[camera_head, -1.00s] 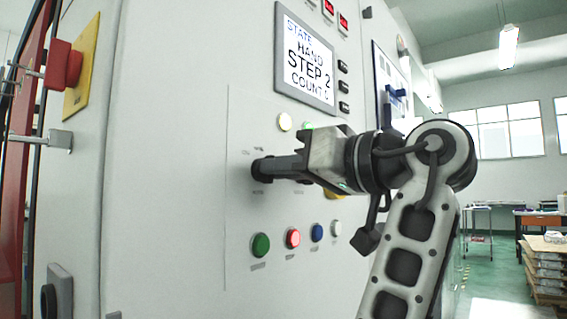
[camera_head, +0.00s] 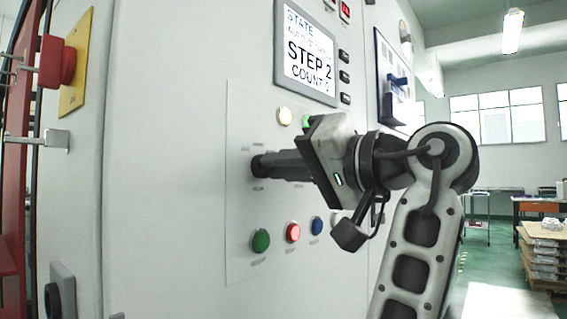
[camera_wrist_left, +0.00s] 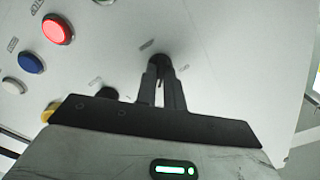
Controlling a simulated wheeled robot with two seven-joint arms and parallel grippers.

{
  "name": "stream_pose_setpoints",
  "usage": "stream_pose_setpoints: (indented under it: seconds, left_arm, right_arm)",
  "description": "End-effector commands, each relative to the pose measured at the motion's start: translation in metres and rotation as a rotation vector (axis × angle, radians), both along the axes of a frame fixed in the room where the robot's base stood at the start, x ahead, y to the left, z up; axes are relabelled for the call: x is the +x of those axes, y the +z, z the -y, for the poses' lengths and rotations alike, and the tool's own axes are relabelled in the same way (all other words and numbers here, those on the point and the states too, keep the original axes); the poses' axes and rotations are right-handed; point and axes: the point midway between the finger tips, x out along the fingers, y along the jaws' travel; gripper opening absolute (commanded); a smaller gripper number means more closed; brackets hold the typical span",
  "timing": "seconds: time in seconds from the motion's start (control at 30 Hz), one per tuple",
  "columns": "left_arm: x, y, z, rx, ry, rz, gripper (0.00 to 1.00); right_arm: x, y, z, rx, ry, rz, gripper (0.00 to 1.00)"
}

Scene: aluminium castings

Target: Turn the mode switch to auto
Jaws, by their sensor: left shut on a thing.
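The mode switch (camera_head: 257,168) is a black knob on the grey cabinet's control panel, left of my left gripper (camera_head: 268,166). The gripper is shut on the knob, and its fingers hide most of it. In the left wrist view the two dark fingers (camera_wrist_left: 162,84) close around the knob (camera_wrist_left: 158,61) at the panel face. The display (camera_head: 306,53) above reads STATE, a smaller line that is hard to read, STEP 2 and COUNT 0. My right gripper is not in view.
Below the switch are a green button (camera_head: 261,240), a red button (camera_head: 293,232) and a blue button (camera_head: 317,226). A pale lamp (camera_head: 284,116) is above. A red emergency button (camera_head: 57,62) on a yellow plate is at the left.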

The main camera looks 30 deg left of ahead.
Motion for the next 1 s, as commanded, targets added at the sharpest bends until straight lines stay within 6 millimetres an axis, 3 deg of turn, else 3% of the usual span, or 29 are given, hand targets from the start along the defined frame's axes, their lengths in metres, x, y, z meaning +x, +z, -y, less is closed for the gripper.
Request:
stream_pose_setpoints:
  seconds: [0.37, 0.4, 0.47, 0.77, 1.0]
  left_arm:
    - [0.0, -0.001, 0.0, -0.001, 0.0, -0.004, 0.0]
    - [0.0, -0.001, 0.0, -0.002, 0.001, -0.004, 0.21]
    - [0.0, -0.001, 0.0, -0.001, 0.0, -0.004, 0.32]
    - [0.0, 0.0, 0.002, 0.0, 0.0, -0.003, 0.32]
    - [-0.004, 0.002, 0.027, 0.0, 0.013, -0.006, 0.32]
  right_arm:
    - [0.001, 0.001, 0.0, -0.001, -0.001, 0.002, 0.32]
    - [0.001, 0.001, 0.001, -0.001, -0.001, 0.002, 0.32]
    - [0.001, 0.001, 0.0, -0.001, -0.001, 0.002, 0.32]
    - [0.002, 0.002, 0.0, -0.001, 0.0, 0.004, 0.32]
    - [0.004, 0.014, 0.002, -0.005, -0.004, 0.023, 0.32]
